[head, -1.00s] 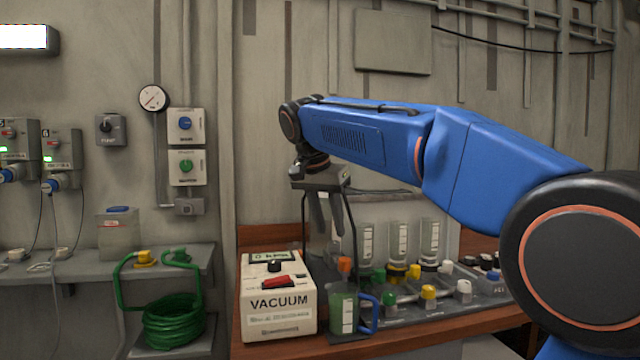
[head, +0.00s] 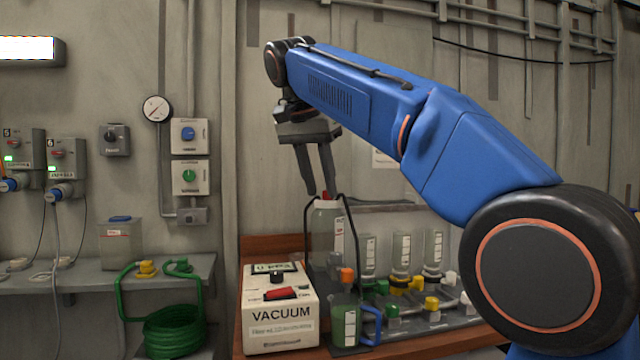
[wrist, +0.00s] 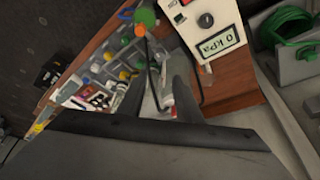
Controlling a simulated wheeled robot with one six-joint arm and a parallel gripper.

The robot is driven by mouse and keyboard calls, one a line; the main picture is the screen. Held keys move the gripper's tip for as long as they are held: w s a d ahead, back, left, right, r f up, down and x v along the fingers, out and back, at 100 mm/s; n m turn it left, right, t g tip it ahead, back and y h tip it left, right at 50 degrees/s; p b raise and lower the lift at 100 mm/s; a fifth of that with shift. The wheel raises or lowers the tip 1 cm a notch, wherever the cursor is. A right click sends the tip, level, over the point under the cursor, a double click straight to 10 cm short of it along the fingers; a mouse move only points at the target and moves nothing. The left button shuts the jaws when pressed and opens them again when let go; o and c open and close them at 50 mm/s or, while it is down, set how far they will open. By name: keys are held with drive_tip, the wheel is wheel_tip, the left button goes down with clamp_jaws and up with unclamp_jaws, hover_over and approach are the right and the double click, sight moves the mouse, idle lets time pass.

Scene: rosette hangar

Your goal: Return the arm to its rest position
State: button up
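My blue arm reaches from the right side of the head view toward the upper middle, with its wrist bent down. My gripper (head: 319,192) hangs from it, fingers pointing down, a little apart with nothing seen between them. It is just above a clear bottle (head: 327,235) that stands behind the vacuum box. Whether a fingertip touches the bottle's top cannot be told. In the wrist view the two dark fingers (wrist: 158,90) also show apart, over the bench.
A white VACUUM box (head: 280,315), a green-filled container (head: 345,325) and a rack of clear cylinders (head: 401,250) crowd the wooden bench. Wall dials and switches (head: 190,135) are left. Open air surrounds the upper arm.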

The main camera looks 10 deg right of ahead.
drive_tip(key=s+d+f+n+y, duration=0.1)
drive_tip(key=s+d+f+n, duration=0.2)
drive_tip(key=s+f, duration=0.7)
drive_tip(key=s+d+f+n+t+y, duration=0.1)
drive_tip(key=s+d+f+n, duration=0.2)
drive_tip(key=s+f, duration=0.6)
drive_tip(key=s+d+f+n+y, duration=0.1)
drive_tip(key=s+d+f+n, duration=0.2)
drive_tip(key=f, duration=2.2)
drive_tip(key=s+d, duration=0.3)
drive_tip(key=s, duration=0.4)
drive_tip(key=shift+s+d+t, duration=0.15)
drive_tip(key=shift+s+t, duration=0.15)
drive_tip(key=shift+t, duration=0.1)
